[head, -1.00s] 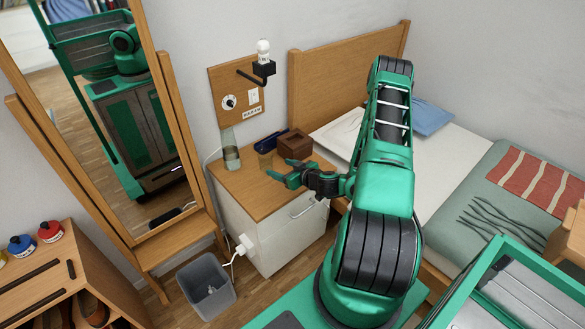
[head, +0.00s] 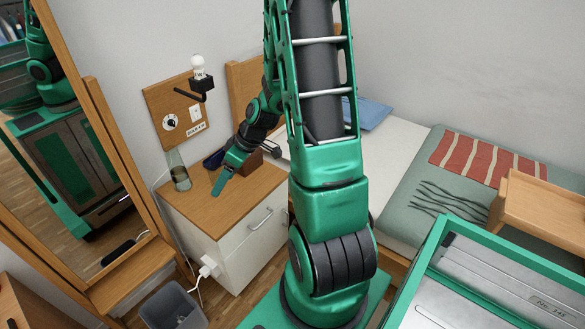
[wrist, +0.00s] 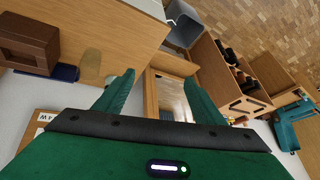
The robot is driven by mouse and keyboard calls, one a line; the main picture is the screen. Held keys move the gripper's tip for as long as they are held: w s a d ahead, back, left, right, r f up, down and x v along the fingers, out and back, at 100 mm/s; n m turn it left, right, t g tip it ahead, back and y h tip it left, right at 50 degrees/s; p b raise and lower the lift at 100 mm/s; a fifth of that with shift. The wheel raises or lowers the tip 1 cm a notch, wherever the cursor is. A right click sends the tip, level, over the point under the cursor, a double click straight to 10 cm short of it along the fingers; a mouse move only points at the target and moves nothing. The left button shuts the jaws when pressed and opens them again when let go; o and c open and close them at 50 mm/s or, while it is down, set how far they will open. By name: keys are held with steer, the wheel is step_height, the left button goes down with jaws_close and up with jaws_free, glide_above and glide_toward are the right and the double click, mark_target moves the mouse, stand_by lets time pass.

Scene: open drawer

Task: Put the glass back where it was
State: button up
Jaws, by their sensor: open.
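A tall clear glass (head: 178,170) stands upright at the back left corner of the nightstand top (head: 250,193). My gripper (head: 248,168) is open over the nightstand, in front of a brown box and to the right of the clear glass. In the wrist view my gripper (wrist: 157,82) has its fingers spread, with nothing held between them.
The brown box (wrist: 28,40) and a dark blue item (head: 213,159) lie at the back of the nightstand. A wall board (head: 180,112) with a bulb lamp (head: 198,68) rises behind. A mirror (head: 80,165) stands left, a grey bin (head: 172,308) below. The nightstand's front top is clear.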

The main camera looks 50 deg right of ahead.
steer(key=s+d+r+m+g+h, duration=0.1)
steer(key=s+r+m+g+h, duration=0.1)
steer(key=s+r+m, duration=0.3)
steer(key=s+r+m+g+h, duration=0.1)
steer(key=s+r+m, duration=0.5)
steer(key=s+r, duration=0.6)
steer(key=s+g, duration=0.1)
steer(key=s, duration=0.7)
steer(key=shift+s+d+h, duration=0.15)
steer(key=shift+d+h, duration=0.2)
steer(key=shift+h, duration=0.05)
